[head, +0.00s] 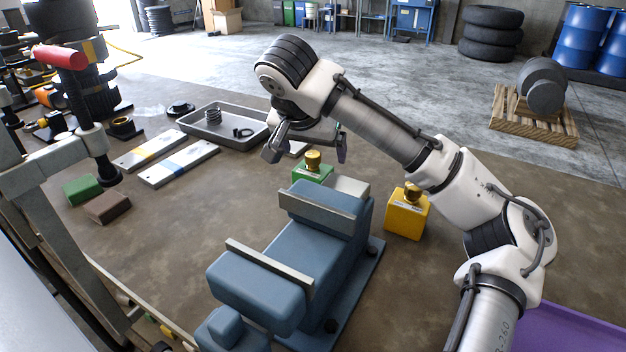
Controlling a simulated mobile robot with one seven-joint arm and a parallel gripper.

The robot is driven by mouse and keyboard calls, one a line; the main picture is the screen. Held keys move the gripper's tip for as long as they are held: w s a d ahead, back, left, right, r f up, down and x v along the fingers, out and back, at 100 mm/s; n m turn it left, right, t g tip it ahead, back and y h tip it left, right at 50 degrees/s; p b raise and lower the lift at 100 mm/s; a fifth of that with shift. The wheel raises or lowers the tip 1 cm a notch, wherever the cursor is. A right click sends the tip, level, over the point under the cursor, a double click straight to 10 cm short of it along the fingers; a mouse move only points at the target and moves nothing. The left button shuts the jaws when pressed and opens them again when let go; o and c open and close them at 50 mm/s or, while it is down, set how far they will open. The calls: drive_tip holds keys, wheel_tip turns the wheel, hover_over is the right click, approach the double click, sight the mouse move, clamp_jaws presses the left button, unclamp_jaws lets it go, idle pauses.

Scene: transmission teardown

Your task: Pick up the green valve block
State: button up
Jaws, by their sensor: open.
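The green valve block (302,173) stands upright on the brown work surface behind the blue vise. It has a brass knob on top and a pale label, and the vise hides its lower part. My gripper (308,153) is open and empty, with its fingers spread to the left and right of the brass knob in the picture. It appears to be over or just behind the block; I cannot tell the exact height or whether it touches.
The blue vise (325,245) stands close in front. A similar yellow valve block (405,222) stands to the right. A grey tray (262,140) and pale labelled strips (180,163) lie left. A press frame (60,160) stands far left.

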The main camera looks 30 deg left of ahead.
sight(314, 154)
drive_tip(key=p+x, duration=0.1)
drive_tip(key=x, duration=0.4)
drive_tip(key=c, duration=1.6)
